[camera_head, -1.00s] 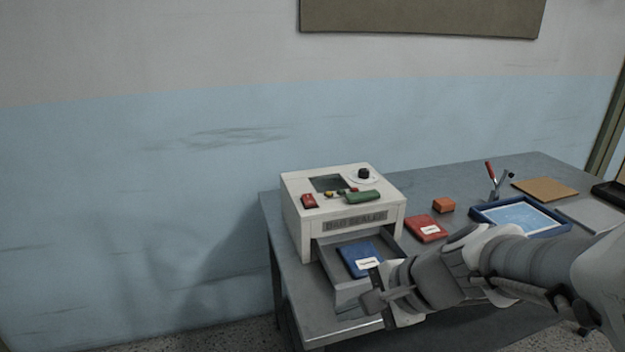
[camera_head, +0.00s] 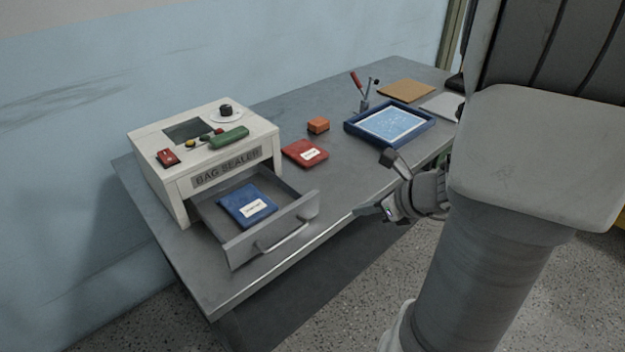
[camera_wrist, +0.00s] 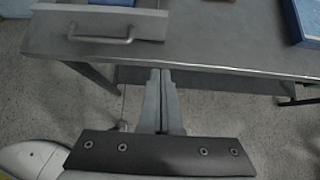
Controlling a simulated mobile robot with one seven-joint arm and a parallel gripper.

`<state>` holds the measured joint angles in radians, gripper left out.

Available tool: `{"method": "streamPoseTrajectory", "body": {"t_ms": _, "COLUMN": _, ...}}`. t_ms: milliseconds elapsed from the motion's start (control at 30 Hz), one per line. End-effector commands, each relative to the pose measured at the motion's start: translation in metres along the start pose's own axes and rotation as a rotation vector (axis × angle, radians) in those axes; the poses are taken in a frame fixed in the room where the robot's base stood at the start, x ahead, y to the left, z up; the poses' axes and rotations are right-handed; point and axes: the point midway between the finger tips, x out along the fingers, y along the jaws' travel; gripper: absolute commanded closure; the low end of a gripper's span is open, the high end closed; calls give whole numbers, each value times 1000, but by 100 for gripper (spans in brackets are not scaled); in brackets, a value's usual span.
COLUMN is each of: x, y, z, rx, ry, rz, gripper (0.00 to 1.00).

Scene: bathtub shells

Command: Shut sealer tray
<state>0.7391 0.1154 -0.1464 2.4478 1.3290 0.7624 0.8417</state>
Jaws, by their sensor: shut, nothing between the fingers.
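The white bag sealer (camera_head: 203,150) stands on the left end of the table. Its grey tray (camera_head: 240,248) is pulled out of the front, with a blue labelled packet (camera_head: 247,205) lying inside. A bar handle (camera_head: 285,236) is on the tray's front. The tray front (camera_wrist: 151,24) and handle (camera_wrist: 101,38) also show in the wrist view, at the upper left. My gripper (camera_head: 364,211) is in front of the table edge, right of the tray and apart from it. Its two fingers (camera_wrist: 160,73) are together and empty in the wrist view.
A red packet (camera_head: 305,153), an orange block (camera_head: 318,125) and a blue-rimmed tray (camera_head: 375,138) lie on the table (camera_head: 300,205) to the right. The floor before the table is clear.

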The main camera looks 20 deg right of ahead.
Motion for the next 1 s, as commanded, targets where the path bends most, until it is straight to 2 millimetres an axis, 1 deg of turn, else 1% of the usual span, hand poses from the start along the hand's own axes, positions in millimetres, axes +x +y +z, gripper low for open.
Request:
{"method": "streamPoseTrajectory", "body": {"t_ms": 167, "x": 20, "y": 0, "z": -3, "rx": 3, "ry": 1, "rz": 2, "gripper": 100}}
{"method": "streamPoseTrajectory", "body": {"t_ms": 500, "x": 93, "y": 1, "z": -4, "rx": 0, "ry": 2, "rz": 4, "gripper": 100}}
{"method": "streamPoseTrajectory", "body": {"t_ms": 567, "x": 104, "y": 1, "z": -4, "rx": 0, "ry": 1, "rz": 4, "gripper": 100}}
{"method": "streamPoseTrajectory", "body": {"t_ms": 600, "x": 107, "y": 0, "z": 4, "rx": -3, "ry": 0, "rz": 2, "gripper": 100}}
{"method": "streamPoseTrajectory", "body": {"t_ms": 700, "x": 116, "y": 1, "z": 16, "rx": -3, "ry": -1, "rz": 2, "gripper": 100}}
{"method": "streamPoseTrajectory", "body": {"t_ms": 833, "x": 124, "y": 0, "z": 24, "rx": -1, "ry": 0, "rz": 1, "gripper": 100}}
{"method": "streamPoseTrajectory", "body": {"t_ms": 1000, "x": 128, "y": 0, "z": 28, "rx": -1, "ry": 1, "rz": 1, "gripper": 100}}
